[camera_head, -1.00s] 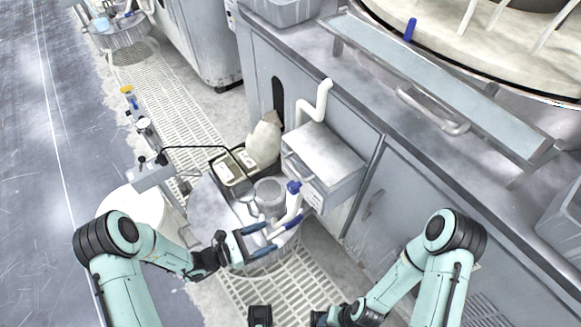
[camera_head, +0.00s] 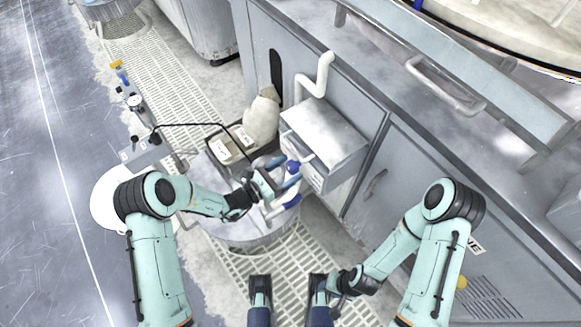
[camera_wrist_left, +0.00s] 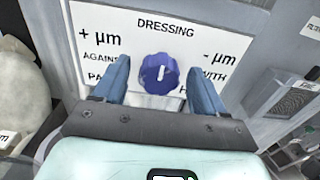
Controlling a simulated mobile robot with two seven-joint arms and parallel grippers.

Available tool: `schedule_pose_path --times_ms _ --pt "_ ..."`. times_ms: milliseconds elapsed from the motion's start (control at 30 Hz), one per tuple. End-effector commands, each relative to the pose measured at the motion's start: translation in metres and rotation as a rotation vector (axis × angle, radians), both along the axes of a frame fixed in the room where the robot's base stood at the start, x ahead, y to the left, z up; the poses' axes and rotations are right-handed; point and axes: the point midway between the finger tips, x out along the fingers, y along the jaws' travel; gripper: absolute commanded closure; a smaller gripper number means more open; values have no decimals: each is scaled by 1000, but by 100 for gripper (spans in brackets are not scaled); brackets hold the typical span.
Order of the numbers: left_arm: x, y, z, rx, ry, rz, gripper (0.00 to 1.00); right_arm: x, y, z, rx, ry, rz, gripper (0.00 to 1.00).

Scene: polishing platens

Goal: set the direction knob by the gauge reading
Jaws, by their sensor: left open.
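The direction knob (camera_wrist_left: 160,73) is blue-violet with a white pointer line standing nearly upright. It sits on a white panel (camera_wrist_left: 205,30) marked DRESSING, with "+ µm AGAINST" at left and "- µm WITH" at right. In the head view the knob (camera_head: 293,167) is beside the grey box. My left gripper (camera_head: 285,172) is open at the knob; in the left wrist view its blue fingers (camera_wrist_left: 162,80) stand either side, with gaps visible. A small round gauge (camera_head: 134,102) stands at the left; its reading is too small to tell. My right gripper (camera_head: 320,300) is low in the head view, its jaws unclear.
A grey box (camera_head: 325,135) with a white pipe (camera_head: 322,75) is on the cabinet front. A whitish sack (camera_head: 262,118) and a tray of small boxes (camera_head: 228,152) stand close behind my left gripper. A round metal drum (camera_head: 245,232) is below it.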

Motion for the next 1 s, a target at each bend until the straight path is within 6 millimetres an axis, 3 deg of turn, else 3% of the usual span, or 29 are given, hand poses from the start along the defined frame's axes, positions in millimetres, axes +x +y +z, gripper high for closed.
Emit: schedule_pose_path --times_ms 133,467,600,633,1000 --pt "7 -10 0 1 -1 -1 29 0 0 -1 -1 -2 -1 57" --pt "9 -12 0 1 1 0 29 1 0 -1 0 -2 0 57" --pt "9 -12 0 1 1 0 74 1 0 -1 0 -2 -1 57" --pt "9 -12 0 0 0 0 82 1 0 -1 0 -2 -1 57" --pt "9 -11 0 -28 40 0 82 0 0 0 0 0 0 57"
